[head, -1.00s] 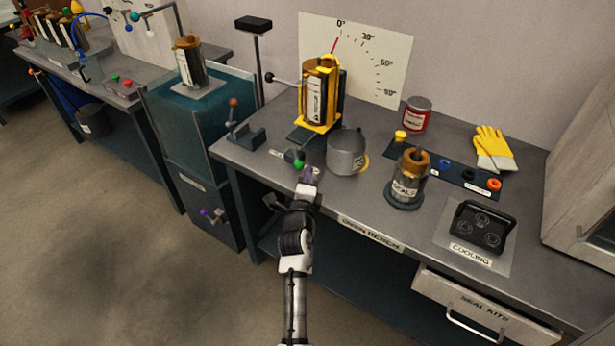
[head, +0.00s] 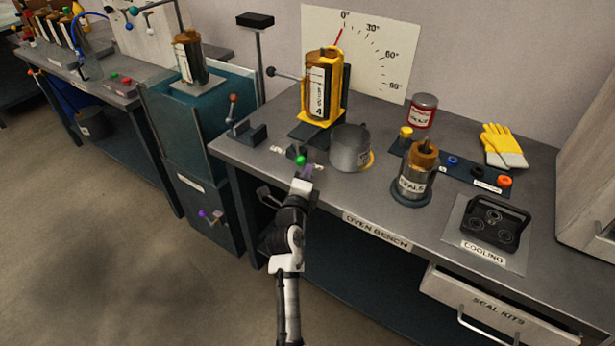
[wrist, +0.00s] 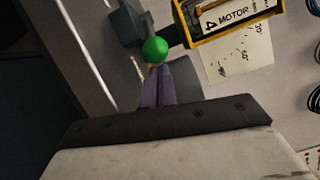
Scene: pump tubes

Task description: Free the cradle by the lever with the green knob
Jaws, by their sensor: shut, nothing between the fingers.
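The green knob (head: 300,160) is on a short lever at the front left of the oven bench, between two small labels. My gripper (head: 308,171) is shut and empty, its purple fingers just in front of the knob. In the wrist view the knob (wrist: 155,49) is just beyond the fingertips (wrist: 160,68); whether they touch, I cannot tell. The yellow cradle (head: 333,119) stands upright behind the lever and holds a labelled cylinder (head: 318,88). The wrist view shows part of the cradle (wrist: 187,42) and its "4 MOTOR" label. The lever's foot is partly hidden.
A grey pot (head: 348,150) stands right of the lever. A red-knobbed lever (head: 233,99) is to its left. Behind the cradle is an angle board (head: 385,70). A seals canister (head: 416,180), a red can (head: 422,110) and a black cooling block (head: 493,224) are farther right.

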